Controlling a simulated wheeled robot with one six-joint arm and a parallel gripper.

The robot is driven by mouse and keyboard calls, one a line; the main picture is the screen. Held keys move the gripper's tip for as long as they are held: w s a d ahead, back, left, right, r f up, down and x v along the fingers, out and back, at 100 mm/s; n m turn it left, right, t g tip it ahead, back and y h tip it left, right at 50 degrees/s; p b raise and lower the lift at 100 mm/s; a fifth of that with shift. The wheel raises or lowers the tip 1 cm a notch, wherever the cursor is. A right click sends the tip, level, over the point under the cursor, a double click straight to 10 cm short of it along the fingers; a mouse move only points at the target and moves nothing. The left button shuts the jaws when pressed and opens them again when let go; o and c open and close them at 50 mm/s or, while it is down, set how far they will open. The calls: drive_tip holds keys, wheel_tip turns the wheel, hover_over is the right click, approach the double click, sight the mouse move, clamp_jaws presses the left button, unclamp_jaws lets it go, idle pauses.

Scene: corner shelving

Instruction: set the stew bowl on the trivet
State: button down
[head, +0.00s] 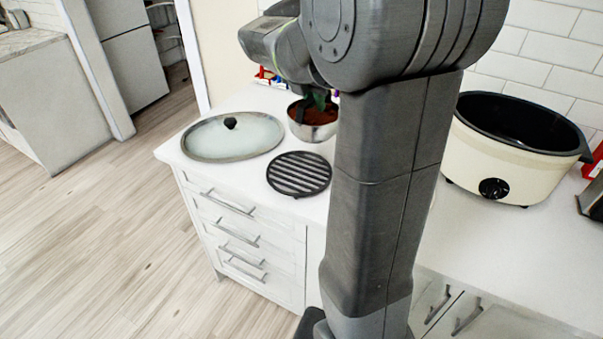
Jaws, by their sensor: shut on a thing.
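The stew bowl (313,131) is a metal bowl with reddish-brown stew in it. The trivet (299,174) is a round black slatted rack lying flat and bare on the counter. My gripper (318,101) is at the bowl's rim and shut on it, mostly hidden behind my arm. The bowl looks upright. I cannot tell whether its base touches the counter. My arm hides the bowl's right edge.
A glass lid (232,138) with a black knob lies left of the trivet and bowl. A cream slow cooker (505,160) stands open at the right. Small colored items (268,77) stand behind the bowl. The counter's front-left edge (215,176) is close to the lid.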

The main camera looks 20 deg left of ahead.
sight(298, 138)
drive_tip(key=shift+n+y, duration=0.3)
drive_tip(key=shift+n, duration=0.4)
drive_tip(key=s+a, duration=0.1)
drive_tip(key=s+a+f, duration=0.1)
drive_tip(key=s, duration=0.1)
drive_tip(key=shift+a, duration=0.25)
wheel_tip(298, 138, down, 10)
drive_tip(key=shift+r+b, duration=0.1)
drive_tip(key=shift+b, duration=0.4)
drive_tip(key=shift+a+f, duration=0.1)
drive_tip(key=shift+f, duration=0.15)
drive_tip(key=c, duration=1.4)
unclamp_jaws()
drive_tip(key=shift+s, duration=0.1)
drive_tip(key=shift+o, duration=0.2)
drive_tip(key=shift+r, duration=0.1)
